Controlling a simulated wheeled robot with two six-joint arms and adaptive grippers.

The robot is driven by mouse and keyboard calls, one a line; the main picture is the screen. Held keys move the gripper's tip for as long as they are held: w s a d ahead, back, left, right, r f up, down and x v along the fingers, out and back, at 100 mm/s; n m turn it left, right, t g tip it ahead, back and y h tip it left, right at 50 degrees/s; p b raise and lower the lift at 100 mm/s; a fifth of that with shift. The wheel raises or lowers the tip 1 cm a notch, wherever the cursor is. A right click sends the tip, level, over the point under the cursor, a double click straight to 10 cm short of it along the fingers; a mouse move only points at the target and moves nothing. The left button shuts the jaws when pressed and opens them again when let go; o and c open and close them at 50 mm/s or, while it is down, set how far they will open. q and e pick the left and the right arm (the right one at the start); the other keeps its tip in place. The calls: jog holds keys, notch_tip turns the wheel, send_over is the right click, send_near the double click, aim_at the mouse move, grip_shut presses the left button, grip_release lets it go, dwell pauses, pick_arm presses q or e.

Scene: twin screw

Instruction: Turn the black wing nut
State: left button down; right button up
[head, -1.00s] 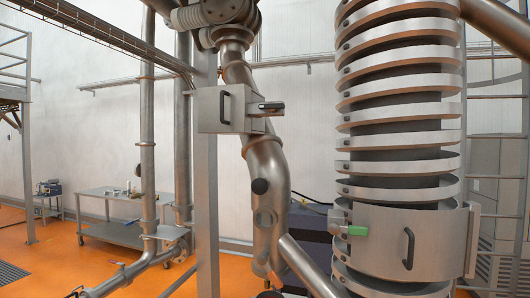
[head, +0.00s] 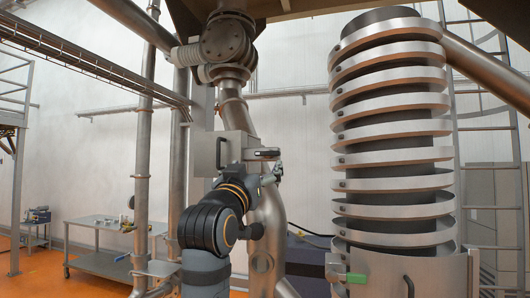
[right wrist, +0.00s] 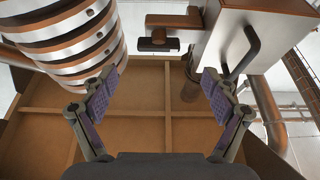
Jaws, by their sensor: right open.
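The black wing nut (head: 266,153) sticks out from the right side of a steel box (head: 234,150) on the vertical pipe. In the right wrist view the black wing nut (right wrist: 158,44) lies ahead, above the gap between the fingers, on a brown-edged bracket beside the box (right wrist: 240,45). My right gripper (right wrist: 160,95) is open and empty, its two purple-padded fingers wide apart and not touching the nut. In the head view my right gripper (head: 275,173) shows only in small part, just below the nut, behind my arm. My left gripper is not in view.
A spiral steel tower (head: 392,150) stands on the right, with a green-handled latch (head: 347,277) low on it. The box has a black handle (head: 222,153), which is close to the right finger in the wrist view. A steel trolley (head: 100,240) stands at the back left.

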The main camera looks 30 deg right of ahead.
aim_at(266, 154)
jog(key=p+x, duration=0.5)
jog(key=x, duration=0.3)
jog(key=shift+d+r, duration=0.2)
jog(key=shift+d, duration=0.1)
jog(key=shift+w+d, duration=0.15)
jog(key=shift+w+f, duration=0.1)
jog(key=shift+w, duration=0.05)
